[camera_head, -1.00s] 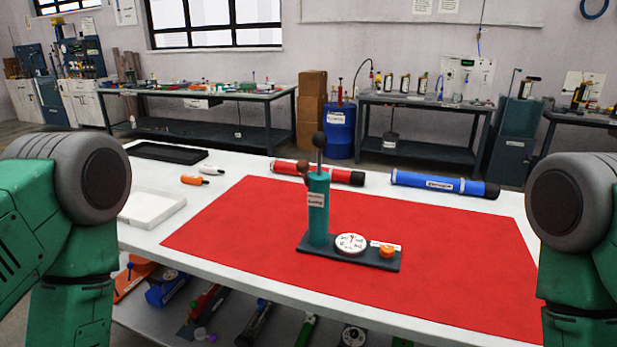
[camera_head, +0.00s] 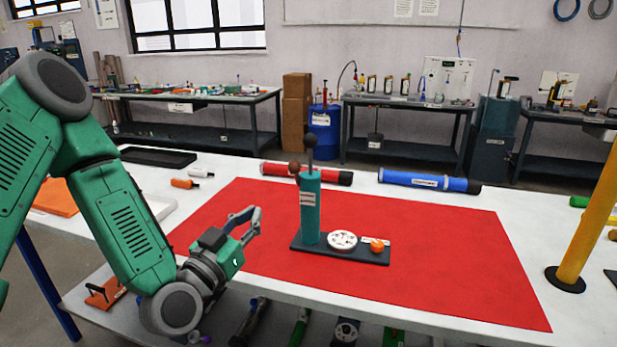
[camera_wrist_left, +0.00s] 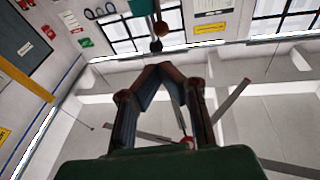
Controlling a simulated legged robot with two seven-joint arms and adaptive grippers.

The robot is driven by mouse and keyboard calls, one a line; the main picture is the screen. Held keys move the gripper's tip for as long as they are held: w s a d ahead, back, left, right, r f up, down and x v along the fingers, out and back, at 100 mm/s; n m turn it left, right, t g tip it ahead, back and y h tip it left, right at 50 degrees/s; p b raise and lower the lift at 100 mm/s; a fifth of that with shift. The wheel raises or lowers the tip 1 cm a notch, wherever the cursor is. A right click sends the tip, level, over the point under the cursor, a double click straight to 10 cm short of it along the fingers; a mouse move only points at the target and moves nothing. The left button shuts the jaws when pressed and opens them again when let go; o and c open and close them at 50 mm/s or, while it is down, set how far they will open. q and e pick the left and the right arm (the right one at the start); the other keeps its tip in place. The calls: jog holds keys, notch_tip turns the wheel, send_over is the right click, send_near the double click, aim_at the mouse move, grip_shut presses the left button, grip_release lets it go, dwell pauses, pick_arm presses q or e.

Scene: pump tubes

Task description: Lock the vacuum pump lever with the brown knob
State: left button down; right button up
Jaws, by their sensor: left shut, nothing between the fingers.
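The vacuum pump is a teal upright cylinder (camera_head: 310,212) on a dark base plate (camera_head: 345,254), standing on the red mat (camera_head: 430,285). A lever with a dark ball (camera_head: 310,140) rises from its top. The brown knob (camera_head: 294,167) is at the upper left of the cylinder; it also shows near the top of the left wrist view (camera_wrist_left: 160,28). The base carries a white dial (camera_head: 342,240) and an orange knob (camera_head: 377,246). My left gripper (camera_head: 253,216) is shut and empty, left of the pump and apart from it. My right gripper is not in view.
A red tube (camera_head: 305,173) and a blue tube (camera_head: 428,181) lie behind the pump. Orange (camera_head: 185,184) and white (camera_head: 201,172) small items and a black tray (camera_head: 158,157) lie at the left. A yellow post (camera_head: 590,225) stands at the right. The mat's right part is clear.

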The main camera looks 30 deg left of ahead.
pick_arm(q)
jog(key=shift+a, duration=0.15)
send_near(291, 171)
jog(key=x, duration=0.8)
jog(key=shift+w, duration=0.1)
dwell(0.3)
